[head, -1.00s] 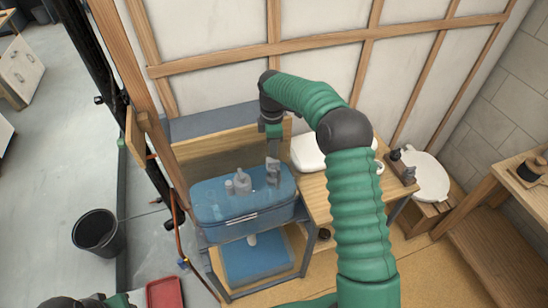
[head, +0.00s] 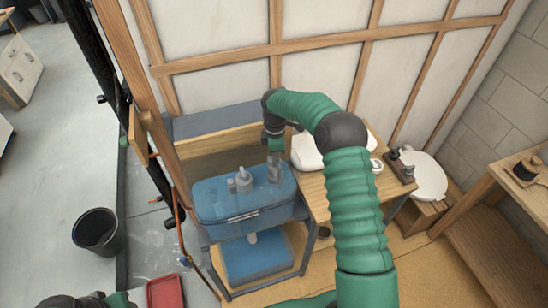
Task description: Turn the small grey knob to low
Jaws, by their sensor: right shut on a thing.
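A blue tank (head: 225,208) with a lid stands on a low frame left of centre. Small grey fittings (head: 244,181) rise from its top. My right gripper (head: 274,171) reaches down at the right end of the lid, from the green arm. It is shut on a small grey part there, which I take to be the small grey knob; the fingers hide most of it. Its setting cannot be read. Of my left arm, only a dark and green part shows at the bottom left; its gripper is out of view.
A wooden bench (head: 316,198) with a white basin (head: 306,151) stands right of the tank. A blue bin (head: 258,262) sits below the tank. A black bucket (head: 98,232) and a red tray (head: 165,293) are on the floor at left.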

